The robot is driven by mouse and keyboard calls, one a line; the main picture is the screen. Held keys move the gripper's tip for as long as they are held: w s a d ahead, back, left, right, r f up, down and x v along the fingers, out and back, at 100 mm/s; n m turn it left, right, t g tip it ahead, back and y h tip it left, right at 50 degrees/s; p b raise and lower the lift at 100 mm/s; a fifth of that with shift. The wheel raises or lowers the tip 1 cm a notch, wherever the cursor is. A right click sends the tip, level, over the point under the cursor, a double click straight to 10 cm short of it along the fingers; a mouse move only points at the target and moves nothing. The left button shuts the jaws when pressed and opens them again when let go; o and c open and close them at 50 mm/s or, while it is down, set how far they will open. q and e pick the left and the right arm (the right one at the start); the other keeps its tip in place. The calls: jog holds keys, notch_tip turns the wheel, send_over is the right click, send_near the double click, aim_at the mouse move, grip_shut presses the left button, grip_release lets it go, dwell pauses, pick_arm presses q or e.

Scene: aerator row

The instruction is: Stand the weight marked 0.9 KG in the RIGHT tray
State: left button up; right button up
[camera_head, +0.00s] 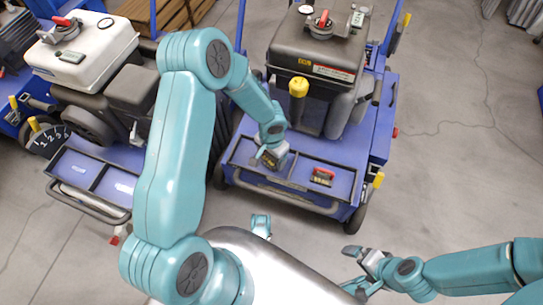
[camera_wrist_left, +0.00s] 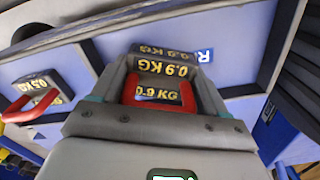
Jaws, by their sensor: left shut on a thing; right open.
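In the head view the gripper is over the left compartment of the blue tray (camera_head: 245,184) on the right-hand machine and largely hides the weight. An R label (camera_wrist_left: 204,56) shows beside the weight. I cannot tell whether the weight touches the tray floor. A red-handled weight marked 0.5 KG (camera_wrist_left: 38,96) stands in the other compartment, also visible in the head view (camera_head: 322,177). My right gripper (camera_head: 353,268) is open and empty, away from the machine.
A second blue machine with a white tank (camera_head: 85,58) and a two-part tray (camera_head: 93,177) stands at the left. A dark tank (camera_head: 318,45) and a yellow-capped post (camera_head: 298,88) rise behind the right-hand tray. The concrete floor (camera_head: 450,150) at the right is clear.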

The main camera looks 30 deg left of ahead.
pick_arm(q)
jog(key=shift+f, duration=0.1)
jog(key=o, duration=1.9)
jog(key=shift+c, duration=0.2)
jog(key=shift+r, duration=0.5)
notch_tip(320, 180, up, 11)
jog(key=p, duration=0.5)
jog(key=s+d+f+n+h, duration=0.2)
jog(key=s+d+f, duration=0.2)
jog(key=s+d, duration=0.2)
jog(key=s+d+f+n+h, duration=0.1)
jog(key=s+d+f+h, duration=0.1)
jog(key=s+d, duration=0.4)
jog(key=s+f, duration=0.1)
jog(key=s, duration=0.2)
jog(key=shift+d+f+n, duration=0.35)
jog(key=shift+d+n, duration=0.05)
jog(key=shift+t, duration=0.3)
